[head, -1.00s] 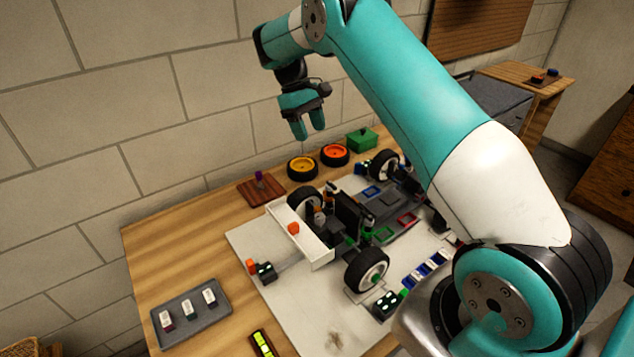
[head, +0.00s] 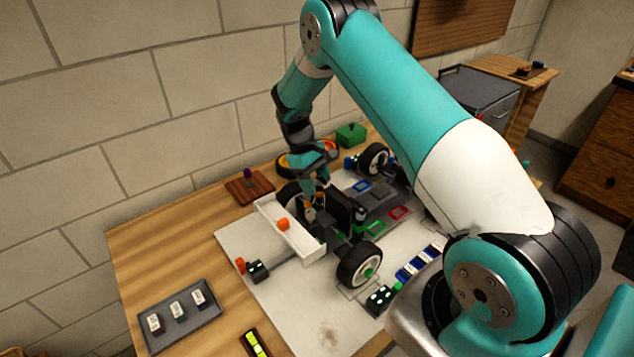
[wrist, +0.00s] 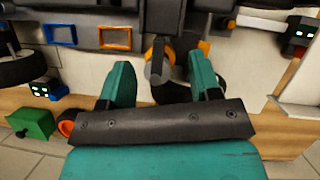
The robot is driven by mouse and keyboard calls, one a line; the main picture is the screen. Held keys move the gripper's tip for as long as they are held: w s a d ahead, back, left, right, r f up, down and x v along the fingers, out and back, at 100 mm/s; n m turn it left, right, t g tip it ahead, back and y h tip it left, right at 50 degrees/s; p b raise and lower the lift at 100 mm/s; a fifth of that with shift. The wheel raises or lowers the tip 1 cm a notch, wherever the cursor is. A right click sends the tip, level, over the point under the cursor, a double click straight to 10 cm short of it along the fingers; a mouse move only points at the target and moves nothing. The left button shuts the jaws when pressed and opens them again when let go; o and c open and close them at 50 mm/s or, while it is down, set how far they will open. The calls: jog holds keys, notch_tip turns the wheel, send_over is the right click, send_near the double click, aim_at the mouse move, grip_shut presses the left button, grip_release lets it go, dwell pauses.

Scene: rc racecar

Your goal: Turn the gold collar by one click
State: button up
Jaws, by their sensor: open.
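The car (head: 345,215) stands on a pale mat on the wooden bench. A gold collar (wrist: 149,52) shows in the wrist view as a gold-orange ring around a grey cylindrical part. It lies between and just beyond my open fingertips. My gripper (wrist: 160,68) is open, with one teal finger on each side of that part; I cannot tell whether either finger touches it. In the head view my gripper (head: 315,190) points down behind the white rear wing (head: 290,229), and its fingers largely hide the collar.
Upright dark parts of the car and a wheel (head: 360,264) stand close to my gripper. Loose wheels and a green box (head: 351,134) lie behind it. A grey tray (head: 180,316) with several small pieces is at the front left.

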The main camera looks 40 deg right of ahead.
jog(key=shift+s+f, duration=0.2)
jog(key=shift+f, duration=0.35)
jog(key=c, duration=0.9)
jog(key=shift+d+m, duration=0.1)
jog(key=shift+m, duration=0.2)
jog(key=m+y+b, duration=0.1)
jog(key=m, duration=0.2)
jog(key=shift+d+y+b, duration=0.1)
jog(key=shift+y+b, duration=0.2)
jog(key=shift+b, duration=0.05)
jog(key=shift+d+r+m+y, duration=0.1)
jog(key=shift+m+y, duration=0.6)
jog(key=shift+m, duration=1.4)
